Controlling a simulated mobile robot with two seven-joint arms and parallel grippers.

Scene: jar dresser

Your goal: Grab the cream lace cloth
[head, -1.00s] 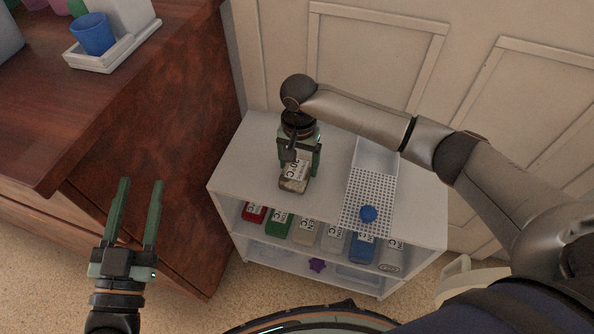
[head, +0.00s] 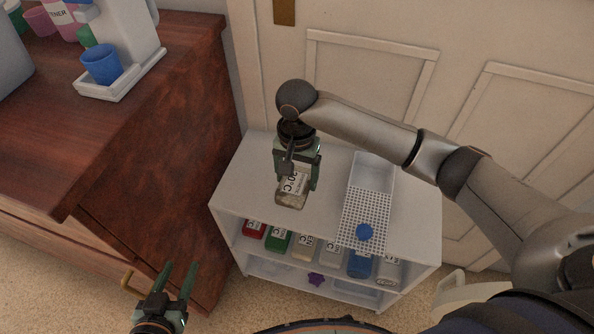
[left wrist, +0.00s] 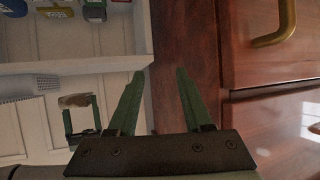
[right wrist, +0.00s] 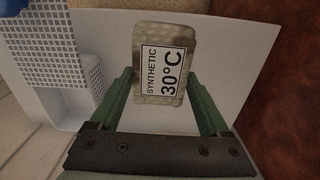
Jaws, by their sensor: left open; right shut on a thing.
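The cream lace cloth (head: 290,194) is a small folded bundle with a white label reading SYNTHETIC 30°C. It is at or just above the top of the white shelf unit (head: 237,185); I cannot tell if it touches. My right gripper (head: 296,180) is shut on it from above. In the right wrist view the cloth (right wrist: 143,45) sits between the fingers (right wrist: 160,85). It also shows small in the left wrist view (left wrist: 75,100). My left gripper (head: 180,268) is open and empty, beside the dresser's front, left of the shelf unit.
Several labelled bundles, one green (head: 278,240), fill the shelf below. The wooden dresser (head: 150,150) stands left, with a brass handle (head: 130,283).

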